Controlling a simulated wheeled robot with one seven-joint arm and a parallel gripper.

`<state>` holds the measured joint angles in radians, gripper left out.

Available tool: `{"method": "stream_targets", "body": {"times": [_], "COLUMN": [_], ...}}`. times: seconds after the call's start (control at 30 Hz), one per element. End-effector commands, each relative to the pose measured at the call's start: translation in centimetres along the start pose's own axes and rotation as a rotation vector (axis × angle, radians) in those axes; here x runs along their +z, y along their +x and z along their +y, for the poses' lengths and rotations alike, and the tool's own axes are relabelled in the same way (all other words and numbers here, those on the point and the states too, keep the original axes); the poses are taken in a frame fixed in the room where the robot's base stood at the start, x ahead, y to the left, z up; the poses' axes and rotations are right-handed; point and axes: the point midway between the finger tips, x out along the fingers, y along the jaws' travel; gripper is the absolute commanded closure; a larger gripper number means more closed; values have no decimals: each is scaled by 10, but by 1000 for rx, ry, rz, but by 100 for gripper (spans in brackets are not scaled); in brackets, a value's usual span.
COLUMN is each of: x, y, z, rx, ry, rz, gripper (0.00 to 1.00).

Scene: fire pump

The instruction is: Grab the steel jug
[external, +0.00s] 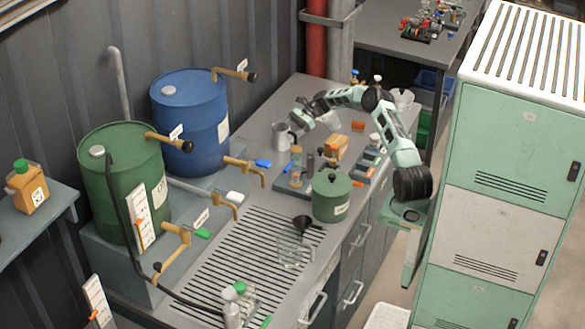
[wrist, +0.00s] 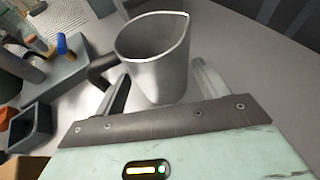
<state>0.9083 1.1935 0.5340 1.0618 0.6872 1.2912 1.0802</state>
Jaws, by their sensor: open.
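The steel jug (wrist: 158,62) is a grey, open-topped metal jug with a dark handle on its left side in the wrist view. It stands upright on the grey bench, and it also shows in the external view (external: 284,140) near the wall end of the bench. My gripper (wrist: 162,82) is open, its two fingers apart on either side of the jug's lower body. The left finger is close to the handle; I cannot tell whether either finger touches. In the external view my gripper (external: 301,119) is just right of the jug.
A blue drum (external: 188,115) and a green drum (external: 120,180) with brass taps stand left of the jug. A green canister (external: 332,197), an orange box (external: 336,148) and small trays crowd the bench nearer the front. Bare bench surface lies behind the jug.

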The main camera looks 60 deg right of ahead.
Motion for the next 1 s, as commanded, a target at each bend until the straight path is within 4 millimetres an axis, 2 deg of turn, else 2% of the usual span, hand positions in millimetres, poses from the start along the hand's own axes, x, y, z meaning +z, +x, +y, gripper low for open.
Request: {"method": "stream_targets", "body": {"times": [0.03,0.2,0.47,0.57,0.6,0.63,1.0], "x": [-8,-6,-3,-3,-3,-3,-1], "y": [13,29,31,31,31,31,30], "z": [2,2,1,1,1,1,1], "rx": [5,3,2,2,2,2,1], "ry": [7,7,6,5,5,5,4], "rz": [-1,-1,-1,-1,-1,-1,-2], "gripper": [27,27,27,52,63,69,68]}}
